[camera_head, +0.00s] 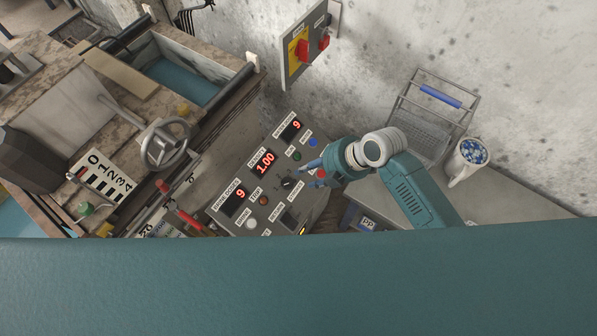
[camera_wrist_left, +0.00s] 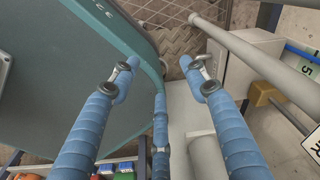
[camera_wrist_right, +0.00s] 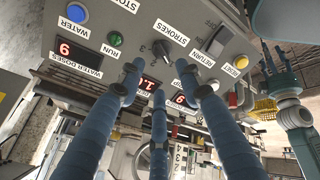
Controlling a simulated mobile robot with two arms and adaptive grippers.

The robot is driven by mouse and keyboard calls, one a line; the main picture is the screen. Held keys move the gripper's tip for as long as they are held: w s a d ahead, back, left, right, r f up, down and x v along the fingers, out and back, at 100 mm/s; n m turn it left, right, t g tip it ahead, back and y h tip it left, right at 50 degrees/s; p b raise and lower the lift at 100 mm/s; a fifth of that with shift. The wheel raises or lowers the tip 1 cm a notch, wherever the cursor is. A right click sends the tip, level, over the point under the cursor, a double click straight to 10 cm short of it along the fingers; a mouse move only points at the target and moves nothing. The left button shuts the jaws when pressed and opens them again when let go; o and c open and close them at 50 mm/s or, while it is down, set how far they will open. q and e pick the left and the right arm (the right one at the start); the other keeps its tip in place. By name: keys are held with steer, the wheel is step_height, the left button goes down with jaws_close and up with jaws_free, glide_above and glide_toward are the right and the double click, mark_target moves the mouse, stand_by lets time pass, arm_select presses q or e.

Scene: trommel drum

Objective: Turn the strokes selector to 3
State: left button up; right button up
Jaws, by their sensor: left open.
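The strokes selector is a dark knob (camera_wrist_right: 162,48) beside its STROKES label on the grey control panel (camera_wrist_right: 135,25). In the head view the panel (camera_head: 240,185) is tilted, and the knob (camera_head: 288,183) shows near the right gripper's fingers. I cannot read its setting. My right gripper (camera_wrist_right: 160,78) is open, its blue fingers spread toward the panel with the knob ahead between them; I cannot tell whether they touch. It also shows in the head view (camera_head: 312,173). My left gripper (camera_wrist_left: 160,75) is open and empty in the left wrist view, away from the panel.
The panel has red displays, a green button (camera_wrist_right: 115,39), a blue button (camera_wrist_right: 76,13) and a yellow button (camera_wrist_right: 241,62) close around the knob. A red-and-yellow switch box (camera_head: 303,48) is on the wall. A handwheel (camera_head: 166,143) stands at left, a wire basket (camera_head: 425,115) at right.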

mark_target(290, 181)
steer(key=x, duration=0.5)
steer(key=shift+s+a+f, duration=0.1)
steer(key=shift+a+f, duration=0.15)
steer(key=shift+a, duration=0.1)
steer(key=x, duration=0.4)
steer(key=shift+a+f+b, duration=0.1)
steer(key=shift+f+b, duration=0.15)
steer(key=shift+b, duration=0.1)
arm_select(q)
steer(key=shift+s+a+f, duration=0.1)
steer(key=shift+s+f, duration=0.1)
steer(key=shift+s, duration=0.4)
steer(key=shift+s+a+f, duration=0.1)
steer(key=shift+s+f, duration=0.1)
steer(key=shift+s, duration=0.4)
arm_select(e)
jaws_close()
